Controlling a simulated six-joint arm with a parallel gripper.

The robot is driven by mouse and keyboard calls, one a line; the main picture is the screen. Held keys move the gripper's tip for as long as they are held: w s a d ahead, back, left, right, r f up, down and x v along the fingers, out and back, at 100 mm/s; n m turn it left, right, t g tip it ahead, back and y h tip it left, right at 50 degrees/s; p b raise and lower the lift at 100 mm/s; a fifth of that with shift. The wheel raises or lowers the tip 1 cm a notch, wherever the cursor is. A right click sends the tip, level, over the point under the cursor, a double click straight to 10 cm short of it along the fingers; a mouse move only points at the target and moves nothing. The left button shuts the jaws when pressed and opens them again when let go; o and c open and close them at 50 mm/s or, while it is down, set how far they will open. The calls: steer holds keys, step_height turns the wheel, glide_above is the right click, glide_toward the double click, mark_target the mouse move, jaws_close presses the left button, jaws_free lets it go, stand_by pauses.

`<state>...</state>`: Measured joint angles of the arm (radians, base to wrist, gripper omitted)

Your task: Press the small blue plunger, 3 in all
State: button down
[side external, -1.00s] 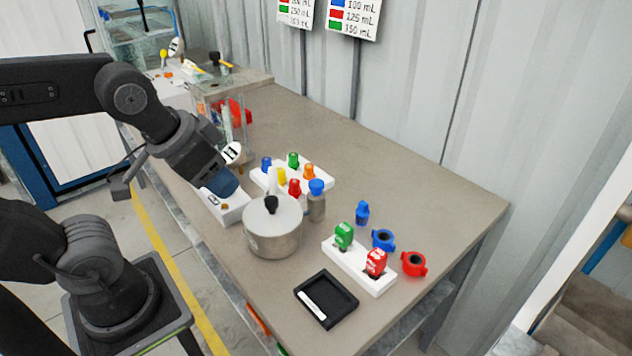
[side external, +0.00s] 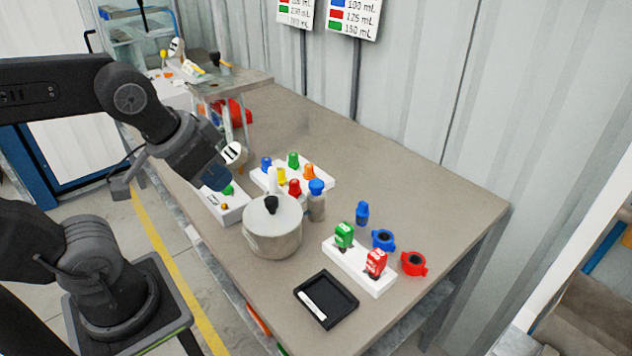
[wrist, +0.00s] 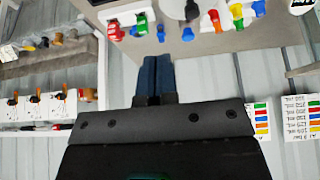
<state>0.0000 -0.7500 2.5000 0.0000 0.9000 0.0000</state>
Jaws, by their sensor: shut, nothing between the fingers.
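My gripper (side external: 213,180) is shut and empty, with dark blue fingers pointing down at the back end of a low white block (side external: 233,213) on the bench. A green knob (side external: 228,190) and a small brown knob (side external: 225,206) show on that block; the fingers hide its far end. I cannot tell whether the tips touch it. No small blue plunger shows clearly on this block; one may be hidden behind the fingers. Other blue pieces are a small upright blue one (side external: 362,212) and a blue ring (side external: 382,240) at right. The shut fingers also show in the wrist view (wrist: 157,62).
A grey pot (side external: 272,238) with a black knob stands close to the block. A white rack (side external: 318,183) with coloured caps and a blue-capped jar (side external: 317,206) are behind it. A black tray (side external: 345,288) lies in front. The bench's back right is clear.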

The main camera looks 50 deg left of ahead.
stand_by(0.8)
steer(key=n+t+h, duration=0.3)
steer(key=n+h, duration=0.1)
steer(key=n, duration=1.8)
glide_above(316, 184)
step_height(316, 184, down, 4)
steer(key=shift+r, duration=0.15)
steer(key=shift+f, duration=4.4)
steer(key=shift+f, duration=0.15)
steer(key=shift+f, duration=0.25)
